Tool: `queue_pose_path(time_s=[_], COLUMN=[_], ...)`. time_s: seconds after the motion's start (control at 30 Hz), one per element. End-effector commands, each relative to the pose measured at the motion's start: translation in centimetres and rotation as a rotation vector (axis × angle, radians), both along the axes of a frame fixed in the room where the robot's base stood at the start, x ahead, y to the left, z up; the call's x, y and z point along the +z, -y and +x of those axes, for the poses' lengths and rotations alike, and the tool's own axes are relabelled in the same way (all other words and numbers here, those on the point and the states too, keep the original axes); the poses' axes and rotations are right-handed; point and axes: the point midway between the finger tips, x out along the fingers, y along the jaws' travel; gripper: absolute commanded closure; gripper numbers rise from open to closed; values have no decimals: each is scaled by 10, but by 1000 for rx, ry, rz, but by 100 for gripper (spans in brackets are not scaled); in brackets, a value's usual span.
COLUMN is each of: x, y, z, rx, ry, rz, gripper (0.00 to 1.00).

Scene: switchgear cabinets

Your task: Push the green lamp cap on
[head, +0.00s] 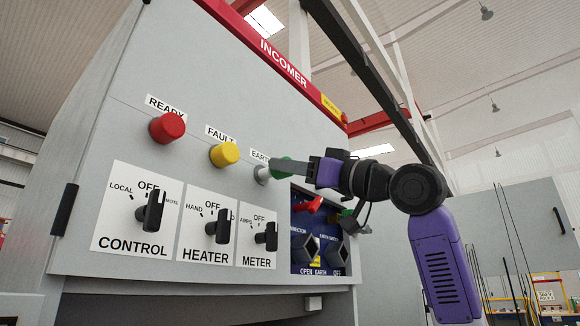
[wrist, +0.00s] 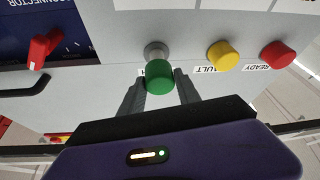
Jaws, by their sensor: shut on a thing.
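The green lamp cap (wrist: 160,74) is between the fingertips of my gripper (wrist: 158,88) in the wrist view, and the fingers are shut on it. In the head view the green cap (head: 284,167) shows partly behind my gripper (head: 296,168). The bare grey lamp base (head: 262,174) under the EARTH label sticks out of the panel just left of the cap. In the wrist view the base (wrist: 155,50) shows just beyond the cap, roughly in line with it. I cannot tell whether cap and base touch.
A red READY cap (head: 167,127) and a yellow FAULT cap (head: 224,154) sit on the same panel. Black knobs (head: 150,210) for CONTROL, HEATER and METER are below. A recessed compartment (head: 318,262) with a red handle (head: 308,204) lies under my gripper.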

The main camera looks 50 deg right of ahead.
Motion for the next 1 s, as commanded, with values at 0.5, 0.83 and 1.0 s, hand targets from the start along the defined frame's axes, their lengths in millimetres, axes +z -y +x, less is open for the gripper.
queue_pose_path(time_s=[0.5, 0.83, 1.0], x=[1, 0, 0], y=[0, 0, 0], z=[3, 10, 14], rx=[0, 1, 1], ry=[0, 0, -1], rz=[3, 4, 4], gripper=[99, 99, 99])
